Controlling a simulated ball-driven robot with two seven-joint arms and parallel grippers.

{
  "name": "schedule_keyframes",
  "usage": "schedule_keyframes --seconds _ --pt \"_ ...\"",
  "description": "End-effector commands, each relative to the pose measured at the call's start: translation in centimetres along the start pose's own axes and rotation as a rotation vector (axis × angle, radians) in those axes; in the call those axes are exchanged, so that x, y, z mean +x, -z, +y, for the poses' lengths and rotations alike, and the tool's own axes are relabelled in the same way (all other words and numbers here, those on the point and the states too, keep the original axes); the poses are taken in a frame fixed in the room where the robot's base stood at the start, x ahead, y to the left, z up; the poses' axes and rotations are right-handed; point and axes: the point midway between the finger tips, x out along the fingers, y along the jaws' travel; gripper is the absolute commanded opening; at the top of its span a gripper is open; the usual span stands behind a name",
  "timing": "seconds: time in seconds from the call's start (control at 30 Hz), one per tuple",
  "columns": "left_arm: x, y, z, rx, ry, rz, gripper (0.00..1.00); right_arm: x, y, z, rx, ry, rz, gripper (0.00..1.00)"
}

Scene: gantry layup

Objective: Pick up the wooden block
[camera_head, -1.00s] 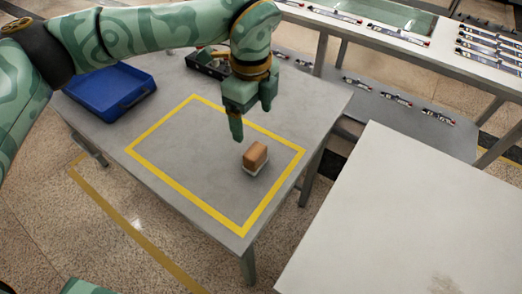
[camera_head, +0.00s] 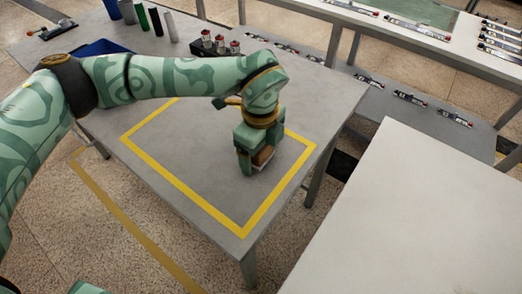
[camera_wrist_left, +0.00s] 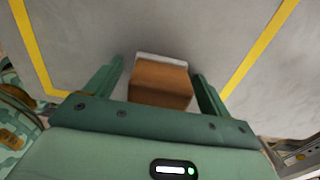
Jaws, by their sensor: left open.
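The wooden block (camera_head: 263,156) is a small brown block with a pale base, standing on the grey table inside the yellow outline. In the left wrist view the block (camera_wrist_left: 160,83) sits between the two green fingers. My left gripper (camera_head: 254,162) is low over the block, with its fingers on either side of it. In the left wrist view the gripper (camera_wrist_left: 160,82) is open, with a gap at each side of the block. In the head view the gripper hides part of the block. My right gripper is out of both views.
The grey table (camera_head: 190,195) is mostly clear inside the yellow outline (camera_head: 185,190). A blue tray (camera_head: 97,48), several cylinders and a dark holder with red-topped items (camera_head: 220,44) stand at the back. A pale table (camera_head: 410,220) is at the right.

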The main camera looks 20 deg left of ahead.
Motion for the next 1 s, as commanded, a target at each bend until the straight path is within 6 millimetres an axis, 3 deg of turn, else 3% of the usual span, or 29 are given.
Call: schedule_keyframes --seconds 0.1,0.27,0.3,0.67,0.87,1.0 --pt "-0.2 0.0 0.0 0.000 0.002 0.000 0.79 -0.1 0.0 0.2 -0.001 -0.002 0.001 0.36" --pt "-0.2 0.0 0.0 0.000 0.002 0.000 0.35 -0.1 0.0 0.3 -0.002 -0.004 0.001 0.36" --pt "-0.2 0.0 0.0 -0.001 0.002 0.000 0.32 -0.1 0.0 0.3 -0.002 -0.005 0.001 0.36" --pt "-0.8 0.0 0.0 -0.001 0.003 -0.001 0.32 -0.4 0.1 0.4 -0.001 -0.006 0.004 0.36" --pt "-3.9 0.0 -0.1 -0.001 0.009 -0.003 0.32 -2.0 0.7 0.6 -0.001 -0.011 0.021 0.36" --pt "-6.7 -0.2 2.2 0.000 0.008 -0.003 0.32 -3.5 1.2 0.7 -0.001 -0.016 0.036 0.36"
